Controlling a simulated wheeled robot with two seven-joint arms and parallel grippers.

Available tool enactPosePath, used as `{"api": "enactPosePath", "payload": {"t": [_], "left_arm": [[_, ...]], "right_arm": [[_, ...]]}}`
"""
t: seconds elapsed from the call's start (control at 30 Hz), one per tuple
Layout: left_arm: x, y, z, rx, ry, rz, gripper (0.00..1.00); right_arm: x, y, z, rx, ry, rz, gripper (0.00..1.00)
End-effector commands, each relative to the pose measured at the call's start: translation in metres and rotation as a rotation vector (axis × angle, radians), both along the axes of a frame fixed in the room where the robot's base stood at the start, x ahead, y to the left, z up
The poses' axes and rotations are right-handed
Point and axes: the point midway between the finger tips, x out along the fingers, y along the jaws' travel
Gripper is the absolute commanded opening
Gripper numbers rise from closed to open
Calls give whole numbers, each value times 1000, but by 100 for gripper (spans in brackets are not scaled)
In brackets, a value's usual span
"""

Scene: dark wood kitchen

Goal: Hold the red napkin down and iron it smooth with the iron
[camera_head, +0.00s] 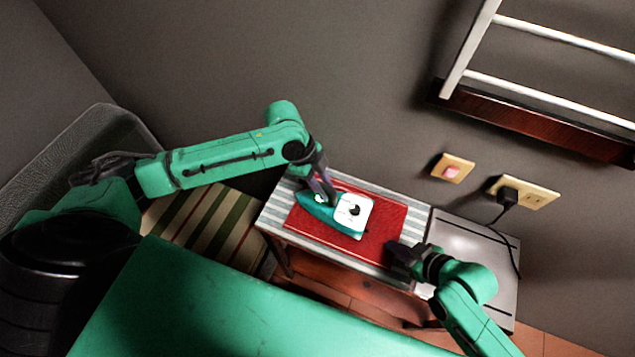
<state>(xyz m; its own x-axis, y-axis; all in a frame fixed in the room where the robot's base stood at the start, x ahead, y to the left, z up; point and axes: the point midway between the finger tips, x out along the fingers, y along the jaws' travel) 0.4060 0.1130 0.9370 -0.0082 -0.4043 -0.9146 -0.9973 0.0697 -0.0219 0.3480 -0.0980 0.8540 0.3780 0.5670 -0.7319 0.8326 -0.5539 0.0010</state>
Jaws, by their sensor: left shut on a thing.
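The red napkin (305,226) lies spread flat on a small table with a grey-and-white striped top (270,213). A teal and white iron (352,233) rests on the napkin's left and middle part. My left gripper (331,201) reaches down from above and is shut on the iron, at its upper side; the grip itself is small and partly hidden. My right gripper (394,255) is at the napkin's lower right corner and covers that corner. I cannot tell whether its fingers are open or shut, or whether they press on the cloth.
A grey metal surface (470,240) adjoins the table at the right. A socket (537,194) with a black plug and cord, and a switch (452,170), are on the wall behind. A striped cushioned seat (205,222) stands left of the table. A white-railed rack (540,90) hangs upper right.

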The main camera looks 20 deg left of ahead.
Motion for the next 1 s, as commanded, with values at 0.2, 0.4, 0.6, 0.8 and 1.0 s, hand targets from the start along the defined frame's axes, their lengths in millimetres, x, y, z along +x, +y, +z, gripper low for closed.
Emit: {"api": "enactPosePath", "payload": {"t": [0.2, 0.4, 0.6, 0.8, 1.0], "left_arm": [[0, -7, 1, -2, -1, -1, 0], [-1, -22, 0, -3, -1, -1, 0], [-2, -26, -1, 0, -1, 0, 0], [-1, -14, 0, 3, 0, 2, 0], [0, -1, 1, 3, 0, 2, 0]], "right_arm": [[-2, 0, -2, -2, 6, 1, 0], [-2, 0, -2, -2, 6, 1, 0], [-2, 0, -2, -2, 6, 1, 0], [-2, 0, -2, -2, 6, 1, 0], [-2, -1, -2, -3, 6, 1, 0]]}}
